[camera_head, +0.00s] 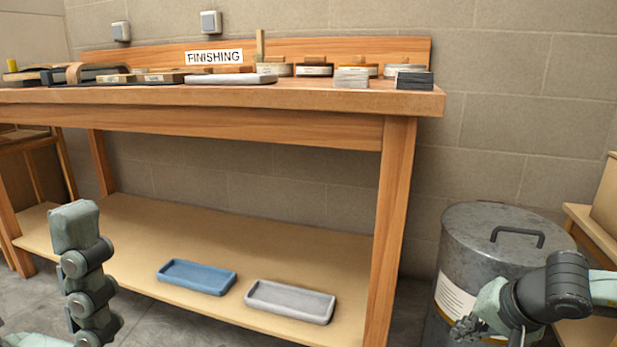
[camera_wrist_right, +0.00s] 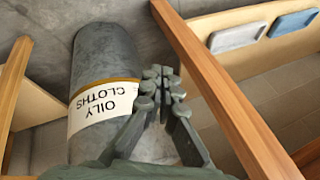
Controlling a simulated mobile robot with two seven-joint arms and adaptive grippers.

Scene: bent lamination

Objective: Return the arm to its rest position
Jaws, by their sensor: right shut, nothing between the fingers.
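My right gripper (camera_head: 467,328) is low at the right of the head view, in front of the metal bin (camera_head: 480,235). In the right wrist view its fingers (camera_wrist_right: 163,76) are closed together with nothing between them, and the bin (camera_wrist_right: 103,60) with its "OILY CLOTHS" label lies just left of them. I cannot tell how far the fingers are from the bin. My left arm (camera_head: 84,265) stands bent at the lower left of the head view; its gripper does not show.
A wooden bench (camera_head: 250,97) with a "FINISHING" sign (camera_head: 214,57) carries blocks, tins and brushes. On its lower shelf (camera_head: 150,225) lie a blue tray (camera_head: 197,277) and a grey tray (camera_head: 290,301), both empty. Another wooden piece of furniture (camera_head: 595,225) stands right of the bin.

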